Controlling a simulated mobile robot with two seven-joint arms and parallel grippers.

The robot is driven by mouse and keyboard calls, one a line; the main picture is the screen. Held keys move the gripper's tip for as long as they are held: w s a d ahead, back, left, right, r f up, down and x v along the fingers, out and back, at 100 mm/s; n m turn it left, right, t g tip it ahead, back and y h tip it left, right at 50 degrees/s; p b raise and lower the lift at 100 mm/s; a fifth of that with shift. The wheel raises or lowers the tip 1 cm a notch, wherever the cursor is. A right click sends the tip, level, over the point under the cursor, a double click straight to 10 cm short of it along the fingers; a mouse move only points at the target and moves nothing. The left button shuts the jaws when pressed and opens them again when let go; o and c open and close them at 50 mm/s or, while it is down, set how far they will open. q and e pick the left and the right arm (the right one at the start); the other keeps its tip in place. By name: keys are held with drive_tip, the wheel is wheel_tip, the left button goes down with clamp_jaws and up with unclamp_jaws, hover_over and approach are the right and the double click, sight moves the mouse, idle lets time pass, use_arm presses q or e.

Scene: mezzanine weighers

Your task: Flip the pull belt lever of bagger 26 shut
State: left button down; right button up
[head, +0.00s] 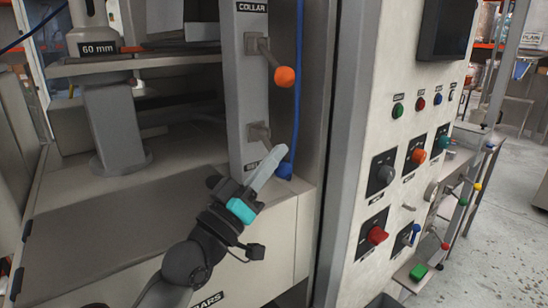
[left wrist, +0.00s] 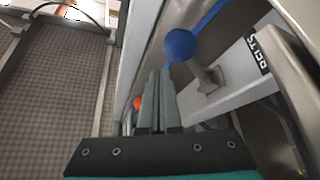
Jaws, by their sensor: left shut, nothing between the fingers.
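The pull belt lever has a blue ball knob (head: 284,170) at the lower end of a grey upright panel marked COLLAR at its top. In the left wrist view the blue knob (left wrist: 180,45) sits on a short metal arm from a bracket (left wrist: 209,80), beside a BELTS label (left wrist: 257,55). My left gripper (head: 279,152) is shut and empty, its fingertips right at the blue knob; I cannot tell whether they touch. The gripper hides part of the lever and its label in the head view. No bagger number is readable. My right gripper is not in view.
A collar lever with an orange knob (head: 284,76) is above on the same panel. A control cabinet (head: 375,115) with buttons and rotary switches stands close on the right. A 60 mm forming tube (head: 94,42) is at the left. A blue cable (head: 298,90) hangs behind the levers.

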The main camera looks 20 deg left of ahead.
use_arm(q)
drive_tip(key=b+v, duration=0.1)
drive_tip(key=v, duration=0.6)
drive_tip(key=shift+s, duration=0.15)
drive_tip(key=shift+f, duration=0.1)
idle(0.4)
